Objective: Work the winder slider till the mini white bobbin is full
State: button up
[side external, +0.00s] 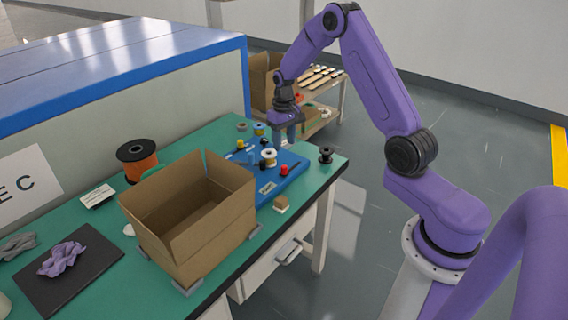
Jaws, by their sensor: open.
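The blue winder board (283,183) lies on the green bench at its right end. A small pale spool (268,158), probably the mini white bobbin, stands on the board; how full it is cannot be made out. Which part is the slider is too small to tell. My gripper (285,138) points down over the far edge of the board, behind the pale spool. It is open, and I see nothing between its fingers.
An open cardboard box (190,215) stands left of the board. An orange spool (139,160) is behind it. A black spool (325,155) stands near the bench's right edge, and a small brown block (281,204) near the front edge. A cart (325,95) stands beyond the bench.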

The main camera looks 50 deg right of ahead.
aim_at(284, 166)
notch_tip(284, 166, down, 10)
jog(key=shift+r, duration=0.25)
